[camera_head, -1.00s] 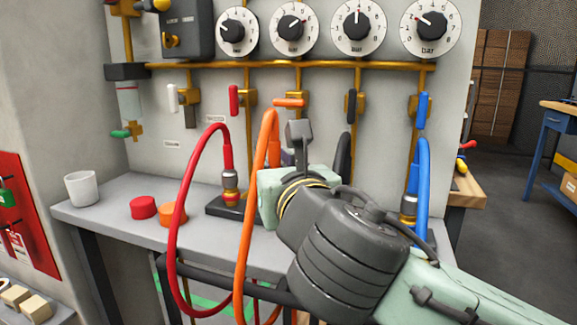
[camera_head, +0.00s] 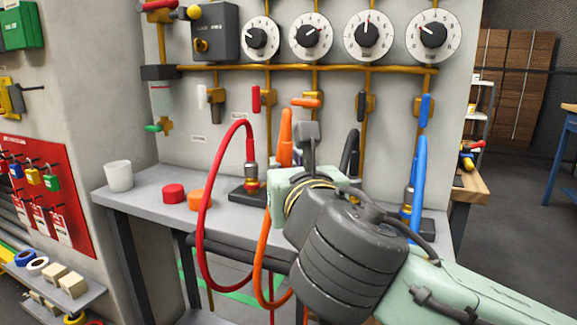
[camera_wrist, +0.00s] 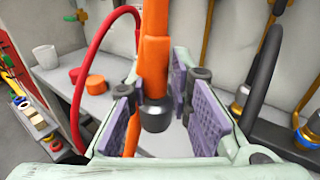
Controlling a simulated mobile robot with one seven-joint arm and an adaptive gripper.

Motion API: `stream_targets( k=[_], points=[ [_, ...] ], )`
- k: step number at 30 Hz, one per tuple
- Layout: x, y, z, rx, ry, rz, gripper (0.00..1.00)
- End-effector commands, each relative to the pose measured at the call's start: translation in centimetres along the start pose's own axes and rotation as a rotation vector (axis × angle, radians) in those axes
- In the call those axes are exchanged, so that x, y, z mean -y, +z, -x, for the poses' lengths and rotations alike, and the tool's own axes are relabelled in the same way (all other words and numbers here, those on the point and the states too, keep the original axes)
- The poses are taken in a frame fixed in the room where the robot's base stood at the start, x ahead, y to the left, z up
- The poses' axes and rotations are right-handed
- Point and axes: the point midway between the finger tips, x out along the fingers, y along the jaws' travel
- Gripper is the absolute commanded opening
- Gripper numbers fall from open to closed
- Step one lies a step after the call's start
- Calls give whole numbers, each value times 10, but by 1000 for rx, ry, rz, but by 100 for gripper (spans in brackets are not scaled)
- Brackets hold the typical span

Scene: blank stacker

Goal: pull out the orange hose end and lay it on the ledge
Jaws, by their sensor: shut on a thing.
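The orange hose (camera_head: 263,262) hangs in a loop left of my gripper (camera_head: 285,185), over the front of the grey ledge (camera_head: 135,190). In the wrist view, its thick orange end (camera_wrist: 155,60) with a dark metal tip (camera_wrist: 154,116) stands between the purple pads of my gripper (camera_wrist: 160,95). The tip points toward the camera and is clear of any socket. My gripper is shut on this end, above the ledge. In the head view my wrist hides the grip and the socket behind it.
A red hose (camera_head: 205,190), a black hose (camera_head: 350,150) and a blue hose (camera_head: 419,185) stand plugged in along the ledge. A white cup (camera_head: 118,177), a red cap (camera_head: 173,193) and an orange cap (camera_head: 200,199) sit at the left. Ledge between cup and caps is bare.

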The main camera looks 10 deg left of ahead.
Motion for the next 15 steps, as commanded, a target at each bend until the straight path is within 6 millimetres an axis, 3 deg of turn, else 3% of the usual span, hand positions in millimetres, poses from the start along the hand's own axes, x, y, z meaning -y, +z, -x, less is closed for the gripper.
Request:
stream_targets(
  k=[15],
  points=[
    [0, 22, 1, 1, 0, 0, 0]
  ],
)
